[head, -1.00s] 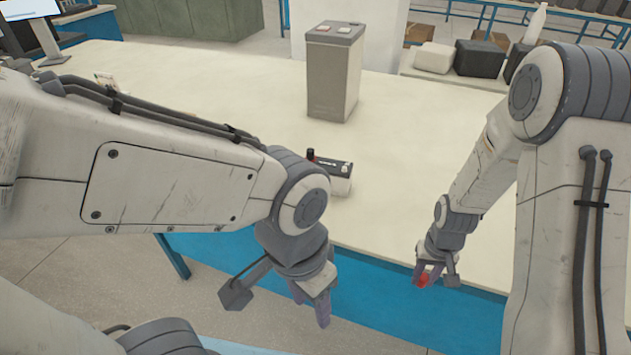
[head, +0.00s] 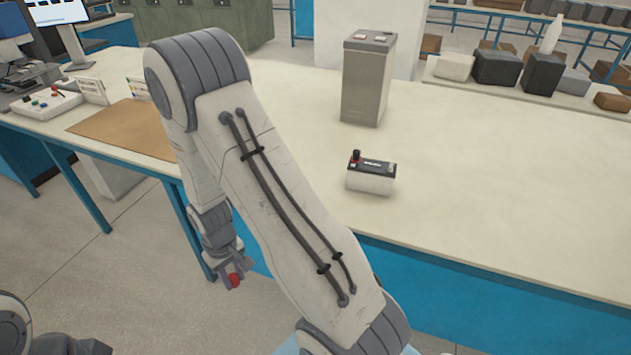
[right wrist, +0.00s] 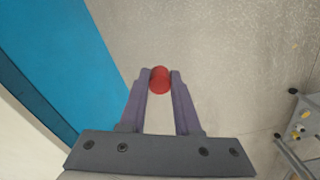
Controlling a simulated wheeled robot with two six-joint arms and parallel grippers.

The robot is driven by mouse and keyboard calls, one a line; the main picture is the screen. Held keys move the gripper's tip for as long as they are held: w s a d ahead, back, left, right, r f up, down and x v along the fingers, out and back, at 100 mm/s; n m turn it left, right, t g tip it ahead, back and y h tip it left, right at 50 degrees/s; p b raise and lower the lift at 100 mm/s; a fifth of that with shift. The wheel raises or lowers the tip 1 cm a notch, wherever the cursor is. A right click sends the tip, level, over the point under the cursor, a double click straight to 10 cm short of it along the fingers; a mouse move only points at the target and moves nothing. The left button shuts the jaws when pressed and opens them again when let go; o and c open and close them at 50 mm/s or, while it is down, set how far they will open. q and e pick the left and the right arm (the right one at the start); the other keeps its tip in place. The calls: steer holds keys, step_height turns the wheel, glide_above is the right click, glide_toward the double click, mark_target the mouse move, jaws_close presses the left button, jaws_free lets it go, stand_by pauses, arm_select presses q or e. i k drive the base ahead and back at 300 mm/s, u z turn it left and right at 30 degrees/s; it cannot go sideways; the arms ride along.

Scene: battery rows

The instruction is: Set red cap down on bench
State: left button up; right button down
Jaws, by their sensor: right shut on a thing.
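My right gripper (head: 233,276) hangs low in front of the bench (head: 480,180), below the level of its top. It is shut on the red cap (head: 236,281). In the right wrist view the round red cap (right wrist: 160,79) sits between the two purple fingertips (right wrist: 160,85), over bare floor, with the blue bench front to the left. A small white battery with a black top (head: 371,178) stands on the bench near its front edge. A dark post with a red base shows at its left end. My left gripper is not in view.
A tall grey box (head: 366,85) stands behind the battery. At the left, a brown mat (head: 120,125) and a white button panel (head: 45,103) lie on the bench. The bench top right of the battery is clear. Several dark and white blocks stand on a rear table.

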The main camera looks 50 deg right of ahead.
mark_target(455, 206)
steer(key=u, duration=0.65)
steer(key=k, duration=1.3)
steer(key=z, duration=1.6)
